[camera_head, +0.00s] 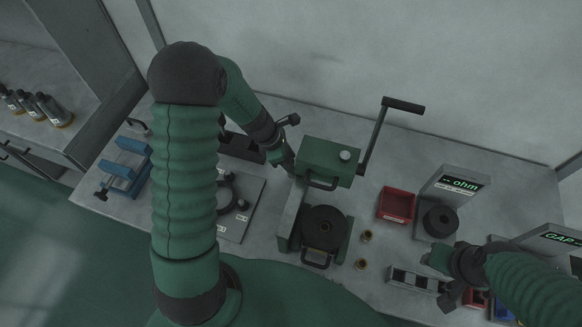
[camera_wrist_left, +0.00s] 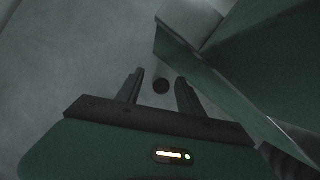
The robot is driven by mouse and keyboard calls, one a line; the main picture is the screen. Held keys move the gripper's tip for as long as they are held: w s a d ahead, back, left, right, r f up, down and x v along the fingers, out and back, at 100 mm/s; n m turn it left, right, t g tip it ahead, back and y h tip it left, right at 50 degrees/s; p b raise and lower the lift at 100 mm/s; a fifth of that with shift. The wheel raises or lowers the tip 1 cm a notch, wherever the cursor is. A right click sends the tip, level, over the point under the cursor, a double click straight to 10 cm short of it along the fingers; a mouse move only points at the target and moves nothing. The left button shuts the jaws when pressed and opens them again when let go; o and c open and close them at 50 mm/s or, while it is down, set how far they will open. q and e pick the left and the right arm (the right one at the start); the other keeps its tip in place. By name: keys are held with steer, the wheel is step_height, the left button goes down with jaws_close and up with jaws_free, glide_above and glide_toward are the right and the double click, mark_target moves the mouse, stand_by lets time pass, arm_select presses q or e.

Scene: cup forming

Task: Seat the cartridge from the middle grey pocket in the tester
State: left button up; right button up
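The tester with the "ohm" display (camera_head: 459,184) stands at the right, with a round black socket (camera_head: 440,221) in front. A small grey pocketed holder (camera_head: 414,281) lies in front of it, beside my right gripper (camera_head: 443,276). I cannot make out a cartridge in its pockets, nor whether the right fingers are apart. My left gripper (camera_head: 288,163) is at the left side of the green press (camera_head: 328,160).
The press has a raised crank handle (camera_head: 403,106) and a round black die (camera_head: 325,231). A blue vise (camera_head: 125,167) is at the left. A second "GAP" display (camera_head: 564,238) is far right.

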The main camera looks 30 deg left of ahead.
arm_select(q)
jaws_close()
stand_by(0.3)
